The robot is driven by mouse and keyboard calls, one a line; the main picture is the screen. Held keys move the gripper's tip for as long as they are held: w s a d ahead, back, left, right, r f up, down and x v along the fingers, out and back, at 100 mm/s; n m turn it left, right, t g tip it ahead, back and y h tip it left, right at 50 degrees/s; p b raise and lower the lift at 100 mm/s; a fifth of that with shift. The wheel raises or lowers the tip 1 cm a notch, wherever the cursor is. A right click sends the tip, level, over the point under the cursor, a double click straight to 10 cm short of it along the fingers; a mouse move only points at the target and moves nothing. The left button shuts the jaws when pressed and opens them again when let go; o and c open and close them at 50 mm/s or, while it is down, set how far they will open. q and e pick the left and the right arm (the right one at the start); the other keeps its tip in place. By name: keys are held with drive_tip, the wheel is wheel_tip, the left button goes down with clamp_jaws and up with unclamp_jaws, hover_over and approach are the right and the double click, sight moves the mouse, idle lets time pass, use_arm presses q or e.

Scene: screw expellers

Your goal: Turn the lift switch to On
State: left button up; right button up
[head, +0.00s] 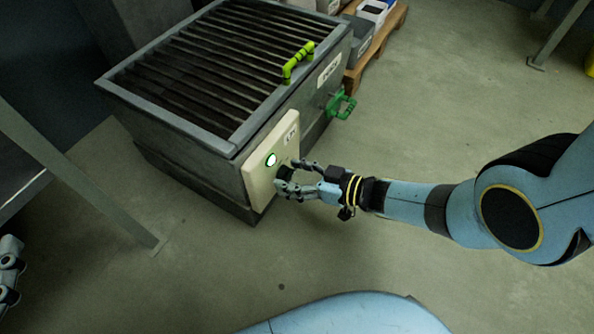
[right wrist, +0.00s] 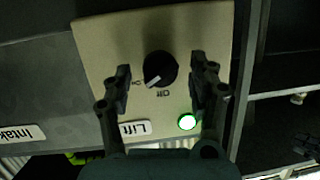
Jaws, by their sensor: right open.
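The lift switch is a round black knob (right wrist: 160,68) on a beige panel (right wrist: 215,30) with an upside-down "Lift" label (right wrist: 134,128). Its white pointer aims lower left in the right wrist view, towards small lettering; "Off" is printed just below the knob. My left gripper (head: 9,268) is partly cut off at the left edge.
The panel is on a grey slatted machine (head: 185,130) with a yellow-green handle (head: 298,62) on top and a green handle (head: 341,104) on its side. An "Intake" label (right wrist: 22,133) is nearby. Crates stand on a wooden pallet (head: 375,45) behind. The floor at right is clear.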

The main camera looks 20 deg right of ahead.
drive_tip(key=v, duration=1.2)
